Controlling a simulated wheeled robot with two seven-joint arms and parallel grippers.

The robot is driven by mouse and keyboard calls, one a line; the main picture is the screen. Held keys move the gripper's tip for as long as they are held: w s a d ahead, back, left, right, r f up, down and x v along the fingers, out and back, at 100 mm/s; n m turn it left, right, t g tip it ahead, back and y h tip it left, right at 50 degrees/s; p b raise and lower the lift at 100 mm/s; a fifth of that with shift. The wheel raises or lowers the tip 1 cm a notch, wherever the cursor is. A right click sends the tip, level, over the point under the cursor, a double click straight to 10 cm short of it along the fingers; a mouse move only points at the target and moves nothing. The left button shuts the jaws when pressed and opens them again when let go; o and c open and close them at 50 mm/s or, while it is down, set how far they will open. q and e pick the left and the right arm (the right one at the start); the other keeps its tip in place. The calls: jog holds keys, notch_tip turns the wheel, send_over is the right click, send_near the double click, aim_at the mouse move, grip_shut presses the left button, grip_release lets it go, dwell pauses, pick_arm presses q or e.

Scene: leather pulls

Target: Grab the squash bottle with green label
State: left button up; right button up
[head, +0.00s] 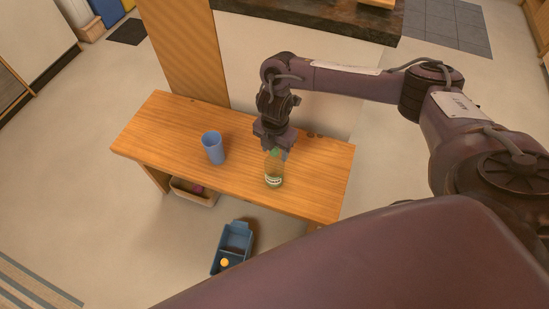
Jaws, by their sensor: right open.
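The squash bottle (274,174), greenish with a green cap and a pale label band low on its side, stands upright on the wooden bench (170,126) near its front edge. My right gripper (274,149) points down at the bottle's top and is open. The green top shows between or just behind the fingers; I cannot tell whether they touch it. My left gripper is not in view.
A blue cup (213,148) stands on the bench left of the bottle. A bin (195,197) with a magenta thing sits under the bench. A blue divided box (234,240) holding an orange ball is on the floor in front. A wooden panel rises behind the bench.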

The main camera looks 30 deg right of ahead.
jog(key=shift+f, duration=0.25)
grip_shut()
jog(key=shift+r, duration=0.1)
dwell(0.3)
